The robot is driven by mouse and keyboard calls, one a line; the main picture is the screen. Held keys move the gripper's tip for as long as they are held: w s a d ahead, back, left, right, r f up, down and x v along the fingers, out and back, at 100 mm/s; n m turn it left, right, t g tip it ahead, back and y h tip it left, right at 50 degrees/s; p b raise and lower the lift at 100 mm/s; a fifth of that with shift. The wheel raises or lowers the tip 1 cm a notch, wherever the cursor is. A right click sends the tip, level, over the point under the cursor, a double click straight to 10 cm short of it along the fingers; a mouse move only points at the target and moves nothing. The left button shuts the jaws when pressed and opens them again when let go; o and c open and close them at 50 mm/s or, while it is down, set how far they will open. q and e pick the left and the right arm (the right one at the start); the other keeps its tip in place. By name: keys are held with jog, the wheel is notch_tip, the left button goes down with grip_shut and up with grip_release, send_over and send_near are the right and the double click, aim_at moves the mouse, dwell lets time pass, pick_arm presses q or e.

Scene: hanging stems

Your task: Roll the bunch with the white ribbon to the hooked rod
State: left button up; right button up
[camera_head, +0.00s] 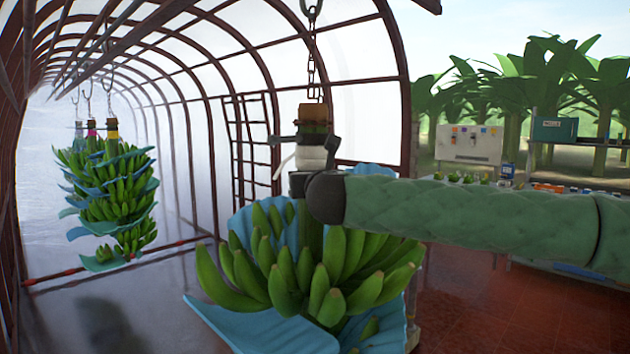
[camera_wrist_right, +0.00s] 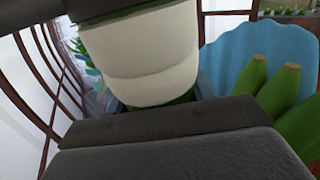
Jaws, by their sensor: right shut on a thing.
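The bunch with the white ribbon (camera_head: 311,157) hangs close in front of me from a chain, with large green bananas (camera_head: 300,275) and blue sheets between and under them. My right gripper (camera_head: 308,166) is shut on its stem at the white ribbon, below the brown stem top. The white band (camera_wrist_right: 140,55) fills the upper middle of the right wrist view, beside the dark gripper parts. A long thin rod with red parts (camera_head: 60,275) lies low across the left side; I cannot make out a hook on it. My left gripper is not in view.
Several other bunches (camera_head: 110,190) hang at the left, with pink and yellow bands showing. A dark ladder-like frame (camera_head: 250,150) stands behind. Tables with bananas and boxes stand at the right beyond my arm. The floor between the two hanging groups looks clear.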

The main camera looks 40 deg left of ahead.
jog(key=shift+a+f, duration=0.15)
jog(key=shift+a, duration=0.25)
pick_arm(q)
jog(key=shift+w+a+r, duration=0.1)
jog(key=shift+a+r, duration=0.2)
pick_arm(e)
jog(key=o, duration=1)
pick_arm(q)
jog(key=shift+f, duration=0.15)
pick_arm(e)
jog(key=o, duration=0.3)
jog(key=shift+w, duration=0.1)
jog(key=shift+o, duration=0.2)
jog(key=shift+s+d, duration=0.2)
jog(key=shift+d, duration=0.05)
jog(key=b+v, duration=0.2)
jog(key=v, duration=0.4)
jog(key=shift+d, duration=0.1)
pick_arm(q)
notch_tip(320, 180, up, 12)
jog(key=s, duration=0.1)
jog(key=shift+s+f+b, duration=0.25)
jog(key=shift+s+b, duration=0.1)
pick_arm(e)
jog(key=shift+s+d, duration=0.3)
jog(key=shift+s, duration=0.05)
